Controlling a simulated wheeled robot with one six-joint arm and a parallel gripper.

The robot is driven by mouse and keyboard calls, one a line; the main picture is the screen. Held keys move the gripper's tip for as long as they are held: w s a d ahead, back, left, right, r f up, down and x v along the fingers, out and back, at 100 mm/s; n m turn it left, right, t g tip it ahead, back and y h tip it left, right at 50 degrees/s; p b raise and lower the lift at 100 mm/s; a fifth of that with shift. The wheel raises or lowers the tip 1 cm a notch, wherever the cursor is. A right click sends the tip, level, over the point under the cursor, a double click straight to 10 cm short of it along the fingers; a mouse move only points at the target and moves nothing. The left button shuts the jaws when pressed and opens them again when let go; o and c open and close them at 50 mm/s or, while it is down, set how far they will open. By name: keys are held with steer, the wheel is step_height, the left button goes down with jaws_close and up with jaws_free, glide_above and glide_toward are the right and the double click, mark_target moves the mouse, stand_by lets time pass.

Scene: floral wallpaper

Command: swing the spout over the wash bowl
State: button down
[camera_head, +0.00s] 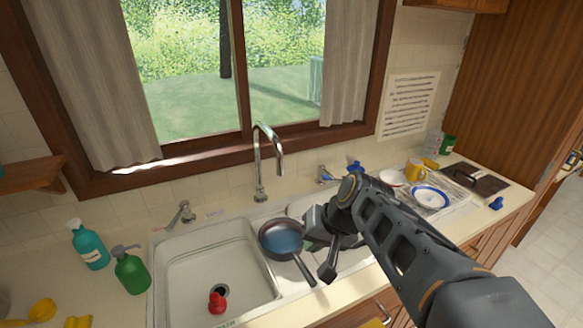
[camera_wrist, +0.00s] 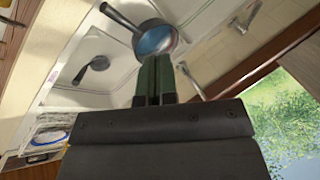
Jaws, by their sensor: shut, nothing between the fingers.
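The tall chrome spout (camera_head: 258,160) rises behind the sink and hooks forward, its outlet turned a little right, in line with the pan. It also shows in the wrist view (camera_wrist: 190,82), right of the fingers. The left sink bowl (camera_head: 180,285) holds a red object (camera_head: 217,303) near its drain; the right bowl is largely hidden by my arm. Which bowl the outlet hangs over is hard to tell. My gripper (camera_head: 312,244) is right of the spout and apart from it, over the right side of the sink. Its green fingers (camera_wrist: 155,62) are shut and empty.
A blue-lined pan (camera_head: 282,238) sits near the divider, handle towards the front right. A small tap (camera_head: 180,214) stands behind the left bowl. Green bottles (camera_head: 131,270) stand left of it. Dishes (camera_head: 430,197) fill the right counter. The window is behind the spout.

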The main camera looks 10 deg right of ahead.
steer(key=w+d+r+m+t+y+b, duration=0.2)
steer(key=w+d+m+t+y+b, duration=0.15)
steer(key=w+d, duration=0.4)
steer(key=w+d+r+m+t+y+b, duration=0.25)
steer(key=w+d+t+y, duration=0.25)
steer(key=w, duration=0.5)
steer(key=s+a+p+x, duration=0.1)
steer(key=p+x, duration=0.2)
steer(key=x, duration=0.9)
steer(key=shift+s+a+r+p, duration=0.25)
steer(key=shift+a+p, duration=0.05)
steer(key=shift+a, duration=0.15)
steer(key=shift+t, duration=0.25)
